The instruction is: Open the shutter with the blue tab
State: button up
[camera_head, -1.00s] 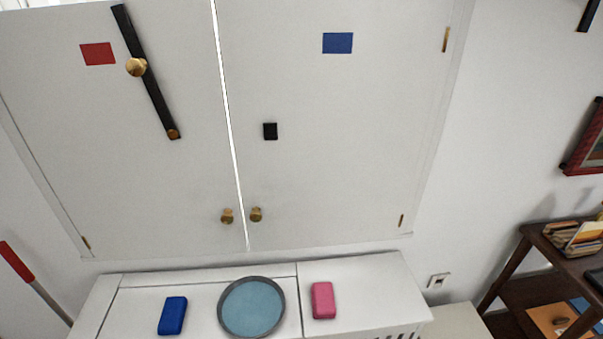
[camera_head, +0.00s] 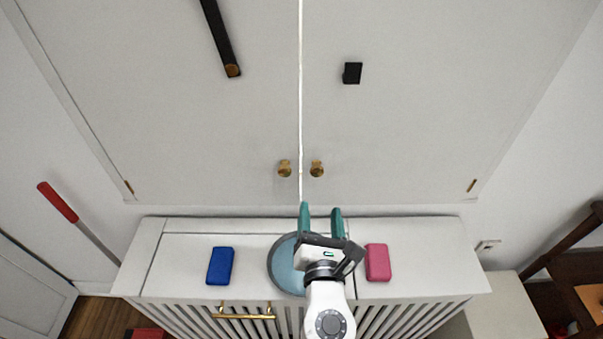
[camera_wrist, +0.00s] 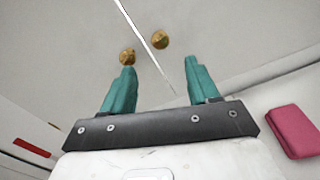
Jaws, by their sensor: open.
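Two pale shutters meet at a narrow bright seam. The right shutter (camera_head: 420,120) carried the blue tab in the earlier head view; the tab is out of frame now. Its small brass knob (camera_head: 317,168) is right of the seam and also shows in the wrist view (camera_wrist: 160,40). The left shutter (camera_head: 170,120) has a matching knob (camera_head: 285,168), also in the wrist view (camera_wrist: 127,57). My gripper (camera_head: 320,208) is open with teal fingers, empty, just below the right knob in the head view. In the wrist view its fingers (camera_wrist: 159,68) point toward the knobs without visible contact.
A black bar (camera_head: 222,40) slants on the left shutter, clear of the seam; a black catch (camera_head: 352,73) is on the right one. The white cabinet top (camera_head: 430,240) below holds a blue block (camera_head: 220,265), a partly hidden round blue dish (camera_head: 285,265) and a pink block (camera_head: 378,262).

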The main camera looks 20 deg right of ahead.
aim_at(318, 173)
jog(key=p+x, duration=0.1)
jog(key=x, duration=0.9)
jog(key=shift+w+d, duration=0.1)
jog(key=shift+w, duration=0.25)
grip_shut()
